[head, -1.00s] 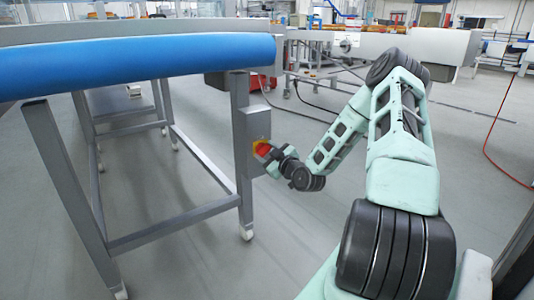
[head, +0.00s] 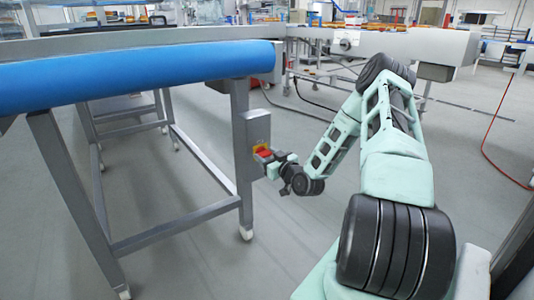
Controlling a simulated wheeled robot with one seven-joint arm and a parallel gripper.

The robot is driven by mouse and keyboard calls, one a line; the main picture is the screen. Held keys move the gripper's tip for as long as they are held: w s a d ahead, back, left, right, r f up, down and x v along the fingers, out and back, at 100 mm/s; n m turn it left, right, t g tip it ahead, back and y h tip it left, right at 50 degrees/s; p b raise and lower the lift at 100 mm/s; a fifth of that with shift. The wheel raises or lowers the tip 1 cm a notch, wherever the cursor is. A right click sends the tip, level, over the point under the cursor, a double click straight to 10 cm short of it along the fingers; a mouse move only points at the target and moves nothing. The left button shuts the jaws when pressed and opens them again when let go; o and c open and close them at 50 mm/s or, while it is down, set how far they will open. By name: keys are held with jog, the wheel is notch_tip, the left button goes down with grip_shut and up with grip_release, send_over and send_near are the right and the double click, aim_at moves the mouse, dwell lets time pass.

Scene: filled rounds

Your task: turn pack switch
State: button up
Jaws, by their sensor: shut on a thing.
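The pack switch is a red handle (head: 262,151) on a yellow plate (head: 258,145), on the side of a grey box (head: 246,135). The box is fixed to the near leg of the blue-topped conveyor. My gripper (head: 268,155) is at the handle from the right, shut on it. The fingers are small here and partly hide the red handle, so its exact angle is hard to read.
The conveyor (head: 140,76) with its blue belt and grey legs on casters stands at the left. Another machine (head: 400,45) stands behind my arm, with dark cables on the floor. A red hose (head: 490,140) lies at the right. The floor around my gripper is open.

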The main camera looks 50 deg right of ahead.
jog(key=shift+m, duration=0.5)
jog(key=o, duration=1)
jog(key=p+v, duration=0.4)
jog(key=v, duration=1.3)
jog(key=shift+s+a, duration=0.1)
jog(key=shift+s, duration=0.05)
